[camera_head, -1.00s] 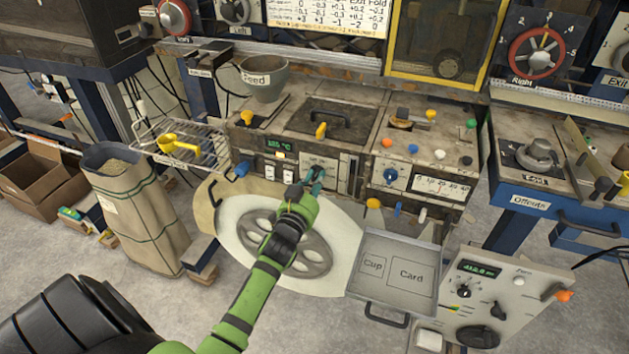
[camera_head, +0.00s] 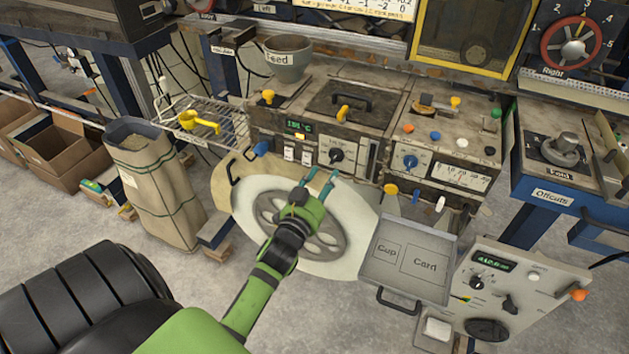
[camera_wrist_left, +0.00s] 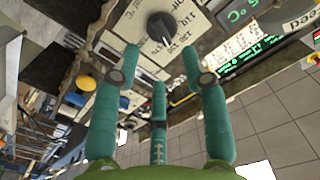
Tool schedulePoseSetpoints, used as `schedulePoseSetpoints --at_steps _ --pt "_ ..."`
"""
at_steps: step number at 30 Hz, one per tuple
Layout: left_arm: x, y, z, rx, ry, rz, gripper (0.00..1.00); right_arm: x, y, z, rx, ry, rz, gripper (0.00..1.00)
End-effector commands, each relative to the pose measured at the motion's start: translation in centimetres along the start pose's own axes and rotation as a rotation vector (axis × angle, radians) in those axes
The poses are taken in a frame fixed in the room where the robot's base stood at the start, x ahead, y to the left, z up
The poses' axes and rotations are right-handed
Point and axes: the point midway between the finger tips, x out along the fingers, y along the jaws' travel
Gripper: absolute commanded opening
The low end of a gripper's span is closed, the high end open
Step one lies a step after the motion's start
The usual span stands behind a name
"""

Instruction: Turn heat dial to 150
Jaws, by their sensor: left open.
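The heat dial (camera_head: 337,154) is a black knob on a pale panel at the machine's front. It also shows in the left wrist view (camera_wrist_left: 160,27), with a white pointer line and printed numbers around it; which number the pointer meets is too small to tell. A green temperature display (camera_head: 298,126) sits up and left of the dial, its digits hard to read. My left gripper (camera_head: 321,178) is open and empty, its teal fingers just in front of and below the dial, apart from it. In the wrist view the fingers (camera_wrist_left: 160,62) spread beneath the knob. My right gripper is out of view.
A blue knob (camera_head: 262,148) and two white switches (camera_head: 297,154) are left of the dial. A large pale wheel (camera_head: 250,215) lies below my gripper. A grey tray (camera_head: 405,270) marked Cup and Card is at lower right. A yellow scoop (camera_head: 199,122) lies on the wire rack.

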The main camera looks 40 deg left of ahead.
Motion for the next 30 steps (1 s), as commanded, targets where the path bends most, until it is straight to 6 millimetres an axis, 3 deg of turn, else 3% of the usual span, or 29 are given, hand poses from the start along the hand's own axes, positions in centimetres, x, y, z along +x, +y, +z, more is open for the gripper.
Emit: schedulePoseSetpoints --at_steps 3,10,30 --pt "-2.6 0.0 0.1 -0.001 -0.003 0.0 0.45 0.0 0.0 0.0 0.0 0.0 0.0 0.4" --pt "-5.2 0.0 0.0 -0.001 -0.001 -0.001 0.45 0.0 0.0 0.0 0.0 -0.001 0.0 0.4" --pt "-5.5 0.2 0.3 -0.002 -0.007 0.004 0.45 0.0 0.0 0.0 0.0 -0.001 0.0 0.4"
